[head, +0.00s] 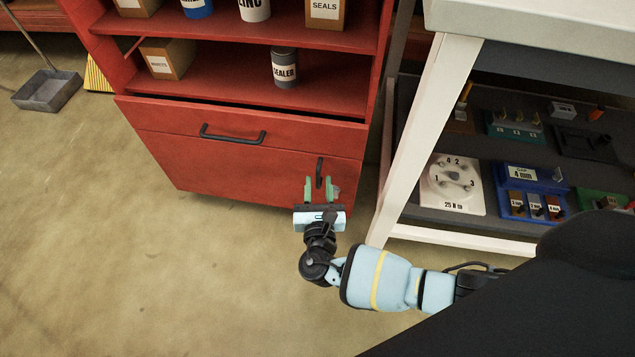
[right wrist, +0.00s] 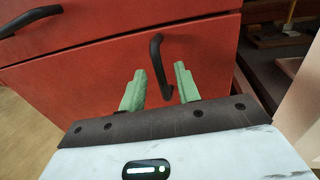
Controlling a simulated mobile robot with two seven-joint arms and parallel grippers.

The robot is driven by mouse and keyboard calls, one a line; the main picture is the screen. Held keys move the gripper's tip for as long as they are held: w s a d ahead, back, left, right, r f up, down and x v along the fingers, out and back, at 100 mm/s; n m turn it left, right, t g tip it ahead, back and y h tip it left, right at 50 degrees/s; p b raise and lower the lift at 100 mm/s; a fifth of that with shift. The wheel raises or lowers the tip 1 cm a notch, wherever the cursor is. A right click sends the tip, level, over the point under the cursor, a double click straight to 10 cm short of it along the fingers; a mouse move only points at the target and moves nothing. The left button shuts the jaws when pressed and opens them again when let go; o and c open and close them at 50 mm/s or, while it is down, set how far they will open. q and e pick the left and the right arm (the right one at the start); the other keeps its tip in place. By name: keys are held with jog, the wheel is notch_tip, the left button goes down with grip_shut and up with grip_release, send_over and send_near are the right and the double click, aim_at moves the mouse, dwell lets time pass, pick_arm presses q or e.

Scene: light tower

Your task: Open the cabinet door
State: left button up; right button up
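The red cabinet's lower door (head: 220,170) is shut, below a drawer with a horizontal black handle (head: 232,134). The door's vertical black handle (head: 319,172) is near its right edge. My right gripper (head: 320,184) is open in front of the door, with its green fingers pointing at the handle. In the right wrist view, the door handle (right wrist: 160,65) shows between and beyond the open fingertips (right wrist: 160,72). Whether the fingers overlap the handle in depth is hard to tell. My left gripper is not in view.
Open shelves (head: 220,85) above the drawer hold cans and boxes. A white-framed workbench (head: 425,130) with trays of parts stands close at the right. A grey dustpan (head: 47,91) lies at the far left. The floor left of my arm is clear.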

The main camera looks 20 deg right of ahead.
jog(key=shift+w+d, duration=0.25)
jog(key=shift+w, duration=0.35)
grip_shut()
